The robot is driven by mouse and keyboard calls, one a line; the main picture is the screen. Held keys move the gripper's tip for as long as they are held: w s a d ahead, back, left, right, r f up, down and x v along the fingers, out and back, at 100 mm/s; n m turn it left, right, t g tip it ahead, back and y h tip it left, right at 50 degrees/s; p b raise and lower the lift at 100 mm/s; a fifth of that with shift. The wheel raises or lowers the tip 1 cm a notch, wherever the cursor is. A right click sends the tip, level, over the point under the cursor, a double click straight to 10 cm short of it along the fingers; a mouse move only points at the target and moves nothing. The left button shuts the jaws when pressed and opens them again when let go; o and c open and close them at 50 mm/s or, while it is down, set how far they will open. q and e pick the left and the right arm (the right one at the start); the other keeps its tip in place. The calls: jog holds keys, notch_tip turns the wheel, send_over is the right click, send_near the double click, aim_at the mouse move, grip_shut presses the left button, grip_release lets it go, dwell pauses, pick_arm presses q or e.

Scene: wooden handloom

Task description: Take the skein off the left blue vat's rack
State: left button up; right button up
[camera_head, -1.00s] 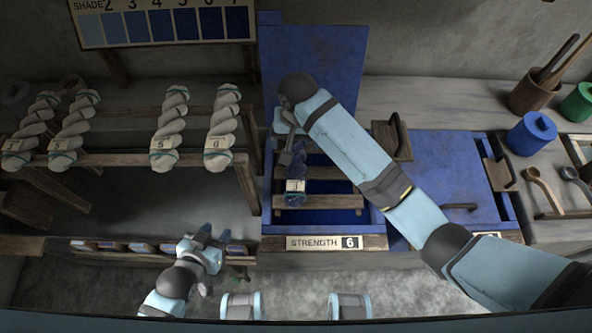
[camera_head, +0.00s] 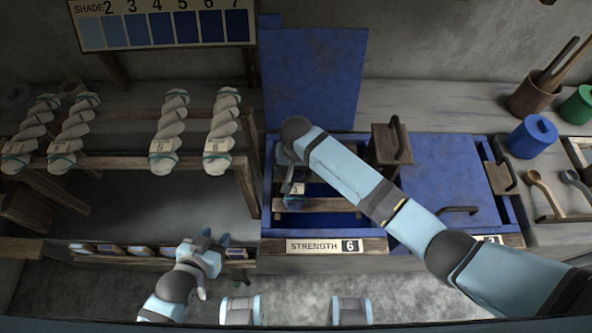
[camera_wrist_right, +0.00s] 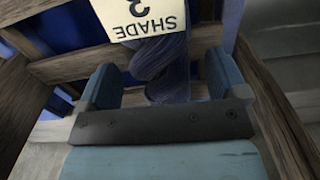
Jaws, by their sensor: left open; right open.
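The dark blue skein (camera_wrist_right: 170,82) hangs at the rack (camera_head: 318,205) of the open left blue vat (camera_head: 267,195). Its pale tag (camera_wrist_right: 140,15) reads SHADE, upside down in the right wrist view. In the head view my right arm and gripper cover most of the skein, and only its tag (camera_head: 297,190) shows clearly. My left gripper (camera_head: 210,243) is open and empty, low in front of the shelf left of the vat.
White twisted skeins (camera_head: 168,130) hang on a wooden rack at left. The vat's blue lid (camera_head: 315,75) stands upright behind it. A wooden block with a handle (camera_head: 388,145) sits beside my right arm. A closed blue vat (camera_head: 445,185) is to the right.

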jog(key=shift+f, duration=0.75)
jog(key=c, duration=1.1)
jog(key=shift+r, duration=0.1)
